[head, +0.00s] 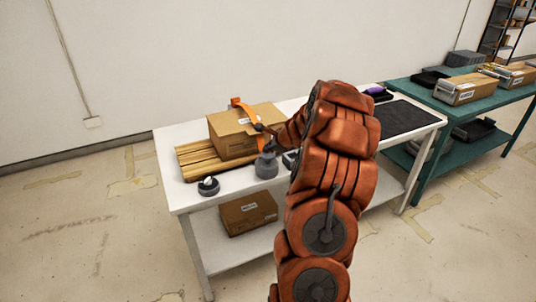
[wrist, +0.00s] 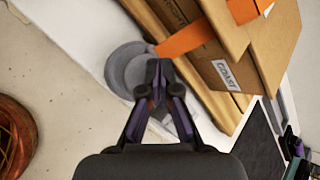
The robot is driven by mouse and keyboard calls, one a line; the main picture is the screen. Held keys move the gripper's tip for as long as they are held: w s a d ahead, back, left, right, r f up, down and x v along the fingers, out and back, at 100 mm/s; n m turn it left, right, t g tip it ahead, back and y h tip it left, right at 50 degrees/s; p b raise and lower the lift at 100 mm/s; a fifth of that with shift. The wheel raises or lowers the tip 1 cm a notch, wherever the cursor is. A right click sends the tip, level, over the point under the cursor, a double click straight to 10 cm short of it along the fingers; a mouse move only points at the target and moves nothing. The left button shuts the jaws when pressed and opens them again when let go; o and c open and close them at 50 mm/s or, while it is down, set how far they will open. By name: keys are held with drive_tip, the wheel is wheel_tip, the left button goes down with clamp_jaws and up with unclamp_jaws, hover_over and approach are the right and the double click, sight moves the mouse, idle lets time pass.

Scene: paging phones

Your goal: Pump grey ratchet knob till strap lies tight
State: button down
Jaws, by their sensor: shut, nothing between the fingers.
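The grey ratchet knob (head: 266,166) stands on the white table in front of the cardboard box (head: 232,142). It also shows in the wrist view (wrist: 122,70), partly hidden behind my fingers. The orange strap (head: 245,111) crosses the box and bulges above its top in the head view. In the wrist view the strap (wrist: 186,41) runs from beside the knob onto the box. My gripper (wrist: 157,84) is shut and empty, its fingertips over the knob in the picture. I cannot tell whether they touch it.
The box rests on wooden slats (head: 191,161). A small dark round item (head: 208,187) sits at the white table's (head: 181,198) front left. A black mat (head: 405,119) lies at the right. Another box (head: 248,213) is on the lower shelf. A green table (head: 433,102) stands beyond.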

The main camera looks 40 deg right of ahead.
sight(269, 154)
drive_tip(key=shift+f+b, duration=0.55)
drive_tip(key=shift+f, duration=0.4)
idle(0.9)
idle(0.3)
drive_tip(key=shift+r+p, duration=1.45)
drive_tip(key=shift+r, duration=0.1)
drive_tip(key=shift+r, duration=0.1)
wheel_tip(269, 154, up, 5)
drive_tip(key=p, duration=0.5)
idle(1.6)
